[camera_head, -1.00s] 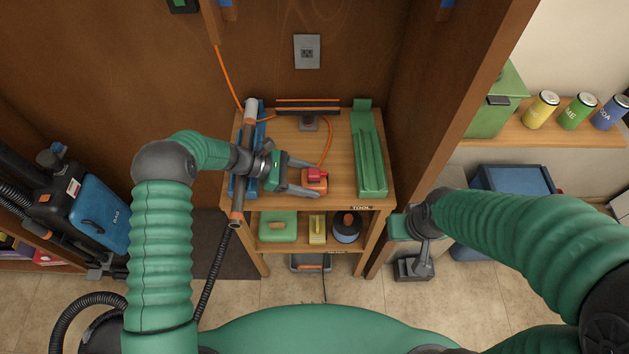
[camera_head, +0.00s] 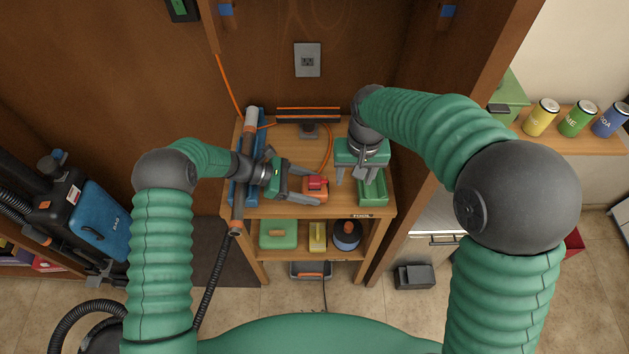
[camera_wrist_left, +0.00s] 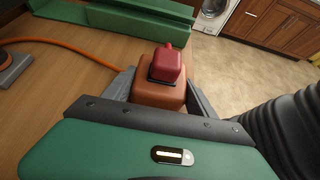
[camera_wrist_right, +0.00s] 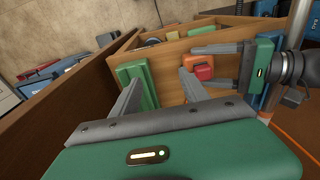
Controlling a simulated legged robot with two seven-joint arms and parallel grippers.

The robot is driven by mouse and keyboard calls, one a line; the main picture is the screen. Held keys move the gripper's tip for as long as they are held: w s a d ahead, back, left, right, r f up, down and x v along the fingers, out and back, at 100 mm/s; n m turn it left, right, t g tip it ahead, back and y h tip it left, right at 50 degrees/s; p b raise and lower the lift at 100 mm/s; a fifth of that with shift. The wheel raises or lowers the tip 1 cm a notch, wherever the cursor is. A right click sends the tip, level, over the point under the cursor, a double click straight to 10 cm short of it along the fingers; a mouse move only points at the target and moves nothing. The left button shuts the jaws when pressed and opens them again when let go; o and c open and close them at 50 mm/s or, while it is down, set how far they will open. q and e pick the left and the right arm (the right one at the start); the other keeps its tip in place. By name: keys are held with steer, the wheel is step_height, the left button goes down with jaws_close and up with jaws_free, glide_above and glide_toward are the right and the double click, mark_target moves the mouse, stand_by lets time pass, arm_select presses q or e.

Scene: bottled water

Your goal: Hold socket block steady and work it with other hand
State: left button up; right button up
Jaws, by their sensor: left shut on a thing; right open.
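The orange socket block (camera_head: 311,196) sits on the tool table, with a red plug-like piece (camera_head: 317,182) on its top. The red piece (camera_wrist_left: 168,65) stands upright on the block (camera_wrist_left: 150,95) in the left wrist view. My left gripper (camera_head: 308,187) is shut on the block, one finger on each side. My right gripper (camera_head: 362,177) is open and empty, to the right of the block and above the green tray (camera_head: 373,196). In the right wrist view the block (camera_wrist_right: 196,59) and red piece (camera_wrist_right: 204,72) lie beyond the right finger, apart from it.
An orange cable (camera_head: 330,140) runs on the table behind the block. A wall outlet (camera_head: 307,60) is on the back panel. Wooden side walls flank the table (camera_head: 335,208). Shelves below hold several things.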

arm_select(q)
steer(key=shift+a, duration=0.15)
arm_select(e)
steer(key=r+g, duration=0.1)
glide_above(314, 179)
arm_select(q)
steer(key=shift+s, duration=0.1)
arm_select(e)
step_height(314, 179, down, 10)
steer(key=shift+r, duration=0.2)
steer(key=shift+c, duration=0.4)
jaws_close()
steer(key=shift+r, duration=3.05)
